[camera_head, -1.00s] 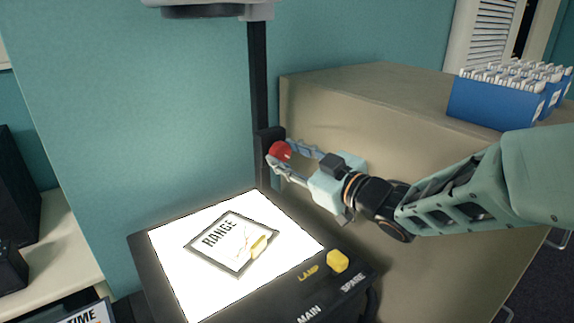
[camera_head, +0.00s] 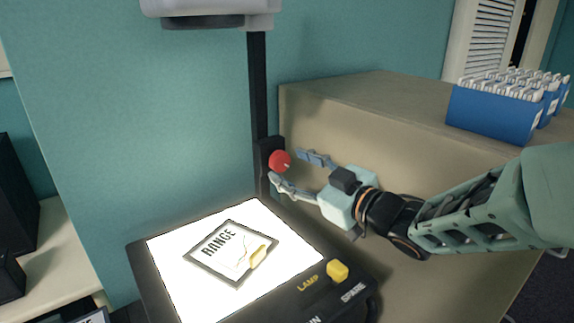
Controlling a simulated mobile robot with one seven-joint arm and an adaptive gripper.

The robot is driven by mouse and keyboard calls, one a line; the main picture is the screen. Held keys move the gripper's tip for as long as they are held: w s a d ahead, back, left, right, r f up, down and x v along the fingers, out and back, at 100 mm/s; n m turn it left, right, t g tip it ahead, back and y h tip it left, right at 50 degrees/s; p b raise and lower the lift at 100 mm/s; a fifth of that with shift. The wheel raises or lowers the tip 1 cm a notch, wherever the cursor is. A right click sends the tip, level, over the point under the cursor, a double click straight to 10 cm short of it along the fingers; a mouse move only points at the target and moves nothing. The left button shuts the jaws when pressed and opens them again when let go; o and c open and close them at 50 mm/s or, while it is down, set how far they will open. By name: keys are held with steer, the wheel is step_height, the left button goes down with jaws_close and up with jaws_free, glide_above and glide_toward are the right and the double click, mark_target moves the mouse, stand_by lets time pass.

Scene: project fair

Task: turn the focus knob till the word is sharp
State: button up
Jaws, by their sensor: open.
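The red focus knob (camera_head: 280,161) sits on a dark carriage on the black post (camera_head: 258,90) of an overhead projector. My gripper (camera_head: 291,170) is open just to the right of the knob, its fingers apart and pointing left towards it. The projector head (camera_head: 212,12) is cut by the top edge. The projected word is out of view.
A yellow lamp knob (camera_head: 337,271) stands on the projector's front, beside the labels LAMP and SPARE. A beige cabinet (camera_head: 400,95) behind my arm bears blue file boxes (camera_head: 492,112). A teal partition (camera_head: 130,110) stands behind the projector.

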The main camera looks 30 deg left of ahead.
steer(key=v, duration=0.9)
steer(key=shift+d, duration=0.35)
steer(key=shift+s, duration=0.1)
